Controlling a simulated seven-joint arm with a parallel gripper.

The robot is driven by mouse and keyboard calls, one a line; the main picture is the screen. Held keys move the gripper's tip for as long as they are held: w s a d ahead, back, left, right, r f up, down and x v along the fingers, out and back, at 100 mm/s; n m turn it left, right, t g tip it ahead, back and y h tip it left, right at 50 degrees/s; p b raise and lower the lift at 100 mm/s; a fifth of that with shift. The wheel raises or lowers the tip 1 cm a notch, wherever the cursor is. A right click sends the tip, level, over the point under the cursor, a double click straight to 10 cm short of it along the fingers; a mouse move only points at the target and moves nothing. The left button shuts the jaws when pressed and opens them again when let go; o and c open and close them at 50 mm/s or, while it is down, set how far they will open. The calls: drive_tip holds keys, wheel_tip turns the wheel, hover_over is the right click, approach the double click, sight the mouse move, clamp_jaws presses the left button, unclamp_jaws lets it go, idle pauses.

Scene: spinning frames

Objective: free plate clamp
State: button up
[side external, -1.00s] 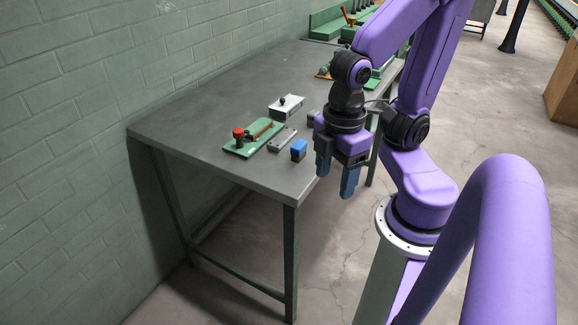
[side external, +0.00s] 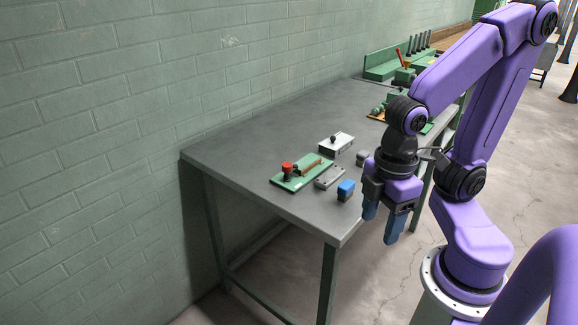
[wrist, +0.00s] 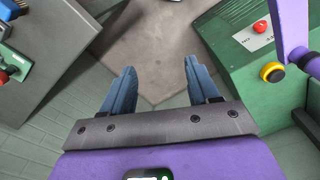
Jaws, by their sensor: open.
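The plate clamp appears to be the green plate (side external: 291,182) with a red knob (side external: 287,168) and a brown bar (side external: 308,168), lying on the grey table. In the wrist view, a red knob (wrist: 3,76) and a bit of green are cut off at the left edge. My gripper (side external: 381,222) hangs beside the table's right edge, pointing down, right of the plate and apart from it. Its blue fingers are open and empty, and they also show in the wrist view (wrist: 159,68). Whether the clamp is tight cannot be told.
A green rack (side external: 385,70) stands at the back. In the wrist view, a green cabinet (wrist: 238,78) with a red button is at right.

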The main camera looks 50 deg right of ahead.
drive_tip(key=w+a+r, duration=0.2)
drive_tip(key=w+r, duration=0.1)
drive_tip(key=w, duration=0.7)
wheel_tip(320, 180, up, 2)
drive_tip(key=m, duration=0.1)
hover_over(286, 164)
wheel_tip(286, 164, down, 16)
drive_tip(key=shift+s+f, duration=0.1)
drive_tip(key=shift+f, duration=0.05)
drive_tip(key=c, duration=1)
